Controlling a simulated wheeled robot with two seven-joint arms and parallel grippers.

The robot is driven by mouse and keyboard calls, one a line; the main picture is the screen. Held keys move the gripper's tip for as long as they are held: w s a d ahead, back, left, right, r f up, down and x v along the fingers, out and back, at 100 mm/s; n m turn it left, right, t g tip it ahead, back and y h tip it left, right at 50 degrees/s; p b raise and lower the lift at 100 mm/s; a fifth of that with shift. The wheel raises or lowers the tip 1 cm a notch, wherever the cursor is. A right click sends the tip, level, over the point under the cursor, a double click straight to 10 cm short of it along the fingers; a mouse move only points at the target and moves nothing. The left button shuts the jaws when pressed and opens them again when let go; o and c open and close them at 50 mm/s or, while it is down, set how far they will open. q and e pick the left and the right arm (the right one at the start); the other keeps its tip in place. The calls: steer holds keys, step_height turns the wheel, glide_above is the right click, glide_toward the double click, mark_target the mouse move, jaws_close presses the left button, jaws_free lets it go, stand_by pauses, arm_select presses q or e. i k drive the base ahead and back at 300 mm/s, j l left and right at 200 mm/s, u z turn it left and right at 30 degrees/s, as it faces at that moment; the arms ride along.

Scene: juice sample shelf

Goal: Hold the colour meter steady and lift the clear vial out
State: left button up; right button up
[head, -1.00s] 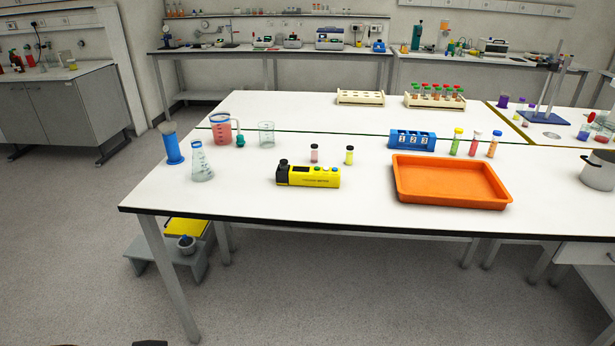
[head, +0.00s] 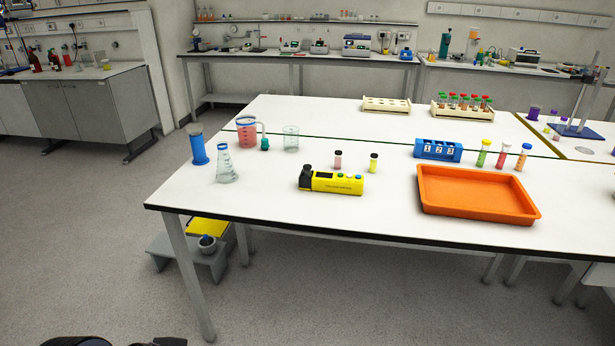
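The yellow colour meter (head: 337,183) lies on the white bench near its front edge. A dark raised part (head: 306,174) stands at its left end, and small buttons show on its top. No clear vial can be made out in or on the meter; at this distance I cannot tell whether the dark part covers one. Behind the meter stand a dark-capped vial with pinkish contents (head: 338,161) and a vial with yellow contents (head: 373,163). Neither of my grippers can be made out; only dark parts, probably mine, show at the bottom left edge.
An orange tray (head: 477,218) lies right of the meter. A blue numbered holder (head: 438,150) and several coloured vials stand behind the tray. A flask (head: 227,167), a blue cylinder (head: 198,146) and beakers stand at the left. The bench in front of the meter is clear.

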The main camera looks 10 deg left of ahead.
mark_target(306, 171)
steer(key=i+j, duration=0.2)
steer(key=i, duration=0.35)
steer(key=i+j, duration=0.15)
steer(key=i, duration=0.4)
steer(key=i+j, duration=0.2)
steer(key=i, duration=0.3)
